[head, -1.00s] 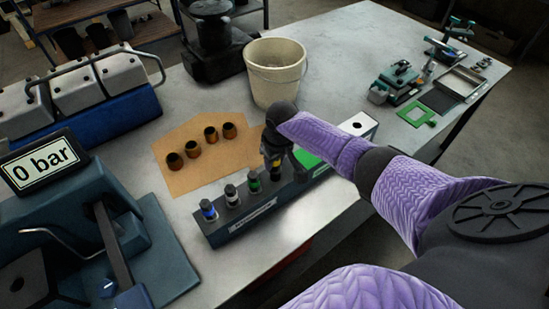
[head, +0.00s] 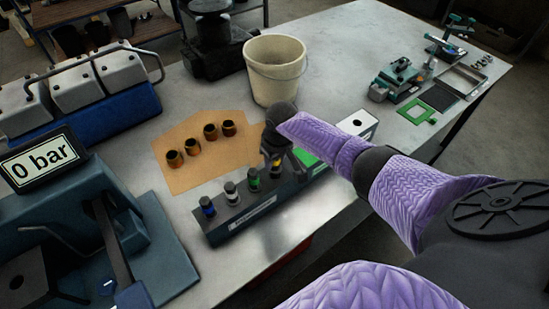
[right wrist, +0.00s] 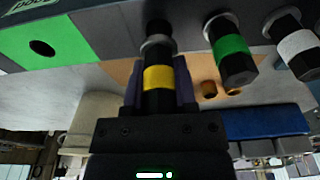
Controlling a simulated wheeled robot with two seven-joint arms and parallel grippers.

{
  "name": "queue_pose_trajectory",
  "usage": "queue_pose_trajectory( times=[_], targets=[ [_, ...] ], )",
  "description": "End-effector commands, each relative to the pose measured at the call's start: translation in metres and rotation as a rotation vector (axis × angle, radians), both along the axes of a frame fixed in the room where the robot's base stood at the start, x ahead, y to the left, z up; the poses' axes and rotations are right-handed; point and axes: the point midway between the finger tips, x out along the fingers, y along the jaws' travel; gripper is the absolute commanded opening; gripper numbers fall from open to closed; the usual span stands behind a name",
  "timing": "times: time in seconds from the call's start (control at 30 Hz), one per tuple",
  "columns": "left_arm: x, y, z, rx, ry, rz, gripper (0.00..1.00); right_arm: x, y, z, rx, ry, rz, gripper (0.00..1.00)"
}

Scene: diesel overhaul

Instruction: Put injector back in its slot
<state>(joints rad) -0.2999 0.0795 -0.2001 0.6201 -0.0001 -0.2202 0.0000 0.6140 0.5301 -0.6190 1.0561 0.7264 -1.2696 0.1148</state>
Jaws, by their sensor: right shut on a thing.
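The yellow-banded injector (head: 277,168) stands upright at the rack, in line with the others. It also shows in the right wrist view (right wrist: 158,78), with a grey collar at the rack face. My right gripper (head: 272,153) is shut on it, with a dark finger on each side. How deep its lower end sits is hidden. Green-banded (head: 254,180), white-banded (head: 231,193) and blue-banded (head: 208,207) injectors stand in the dark rack (head: 252,212) to its left. My left gripper is not in view.
A brown mat (head: 187,147) with several copper-coloured sleeves lies behind the rack. A beige bucket (head: 275,72) stands beyond it. A "0 bar" test unit (head: 45,160) fills the left. The rack's green (head: 308,157) and white sections extend right, the white one with an empty hole.

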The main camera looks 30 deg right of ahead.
Motion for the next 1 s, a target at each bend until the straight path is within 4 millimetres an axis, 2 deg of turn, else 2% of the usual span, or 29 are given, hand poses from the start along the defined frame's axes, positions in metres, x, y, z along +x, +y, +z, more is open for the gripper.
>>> queue_pose_trajectory(
  times=[0.6, 1.0],
  targets=[
    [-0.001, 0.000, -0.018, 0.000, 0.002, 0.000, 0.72, 0.000, 0.000, -0.023, 0.001, -0.001, -0.001, 0.00],
    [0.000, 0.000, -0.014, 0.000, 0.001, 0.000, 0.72, 0.000, 0.000, -0.021, 0.001, -0.001, -0.001, 0.00]
  ],
)
